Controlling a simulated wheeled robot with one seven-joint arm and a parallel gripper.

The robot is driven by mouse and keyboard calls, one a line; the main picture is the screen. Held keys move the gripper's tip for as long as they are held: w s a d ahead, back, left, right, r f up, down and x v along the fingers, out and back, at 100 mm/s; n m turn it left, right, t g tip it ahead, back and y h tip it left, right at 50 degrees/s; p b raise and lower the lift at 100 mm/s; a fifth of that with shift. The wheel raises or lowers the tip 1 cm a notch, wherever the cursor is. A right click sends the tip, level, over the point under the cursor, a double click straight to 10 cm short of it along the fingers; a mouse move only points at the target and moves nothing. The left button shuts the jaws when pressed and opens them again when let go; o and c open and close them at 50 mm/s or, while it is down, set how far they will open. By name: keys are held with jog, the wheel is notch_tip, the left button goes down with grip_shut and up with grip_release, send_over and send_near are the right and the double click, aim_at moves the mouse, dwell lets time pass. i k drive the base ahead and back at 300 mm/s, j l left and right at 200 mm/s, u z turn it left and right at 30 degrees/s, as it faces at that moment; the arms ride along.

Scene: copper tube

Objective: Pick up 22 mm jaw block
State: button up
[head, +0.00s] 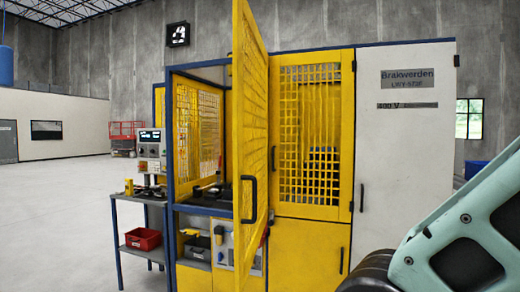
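I cannot make out a 22 mm jaw block for certain. Small dark items (222,192) lie on the work surface inside the yellow-caged machine, partly hidden by the open mesh door (249,70). More small items, one of them yellow (129,187), lie on the side bench (125,198) left of the machine; they are too small to name. My teal arm shows at the lower right, in front of the machine's right end. My gripper is not in view.
The open door juts towards me; the mesh door (311,70) beside it is shut. A red bin (143,238) sits on the bench's lower shelf. A control box (149,150) stands above the bench. The floor (50,220) at left is clear.

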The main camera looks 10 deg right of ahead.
aim_at(213, 193)
jog(key=i+j+u, duration=0.3)
jog(key=i+u, duration=0.15)
jog(key=i+j+u, duration=0.1)
jog(key=i+u, duration=0.3)
jog(key=i, duration=0.15)
jog(key=i+u, duration=0.45)
jog(key=i+j, duration=0.1)
jog(key=i, duration=1.95)
jog(key=i+z, duration=0.45)
jog(key=i+j+z, duration=0.2)
jog(key=i+z, duration=0.2)
jog(key=i+j+z, duration=0.7)
jog(key=z, duration=0.15)
jog(key=i+j+z, duration=0.85)
jog(key=j+z, duration=0.3)
jog(key=j, duration=0.15)
jog(key=i+j+z, duration=0.1)
jog(key=i+j, duration=0.35)
jog(key=i, duration=0.1)
